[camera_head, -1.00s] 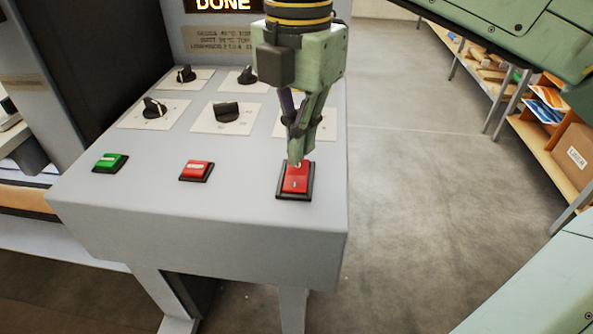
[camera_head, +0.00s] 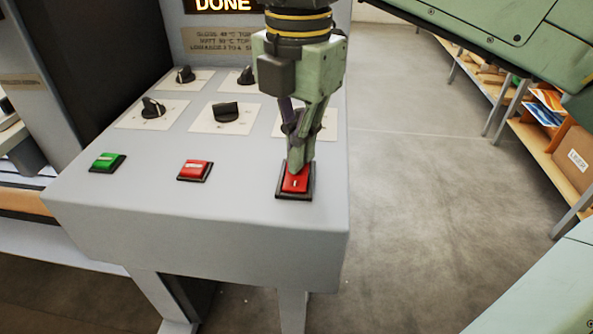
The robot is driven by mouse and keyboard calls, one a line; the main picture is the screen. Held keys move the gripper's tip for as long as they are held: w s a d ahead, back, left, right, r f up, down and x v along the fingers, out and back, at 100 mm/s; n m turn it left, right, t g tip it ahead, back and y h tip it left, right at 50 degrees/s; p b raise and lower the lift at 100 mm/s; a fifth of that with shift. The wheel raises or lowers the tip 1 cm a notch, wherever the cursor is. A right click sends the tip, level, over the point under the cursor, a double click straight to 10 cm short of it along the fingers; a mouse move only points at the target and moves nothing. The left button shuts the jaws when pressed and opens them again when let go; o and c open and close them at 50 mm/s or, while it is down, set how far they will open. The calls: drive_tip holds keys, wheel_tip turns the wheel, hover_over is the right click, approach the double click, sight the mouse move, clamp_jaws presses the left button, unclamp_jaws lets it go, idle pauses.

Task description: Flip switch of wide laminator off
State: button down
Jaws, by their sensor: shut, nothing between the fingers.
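The laminator's grey control panel (camera_head: 130,205) fills the left and middle of the head view. A large red rocker switch (camera_head: 295,184) in a black frame sits at the panel's right front. My gripper (camera_head: 298,170) points down, shut and empty, with its fingertips at the rear half of this switch, seemingly touching it. The fingertips hide that rear part. A smaller red switch (camera_head: 195,170) sits left of it, and a green switch (camera_head: 107,162) sits further left.
Several black knobs (camera_head: 227,111) on white plates stand behind the switches; my gripper partly hides one plate. A display (camera_head: 222,4) reading DONE is at the top. Shelves with boxes (camera_head: 572,158) stand at the right. Open floor (camera_head: 420,180) lies between.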

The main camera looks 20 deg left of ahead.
drive_tip(key=shift+f, duration=0.25)
wheel_tip(320, 180, up, 7)
drive_tip(key=p, duration=0.6)
drive_tip(key=shift+r+p, duration=0.1)
drive_tip(key=shift+p, duration=0.25)
idle(0.4)
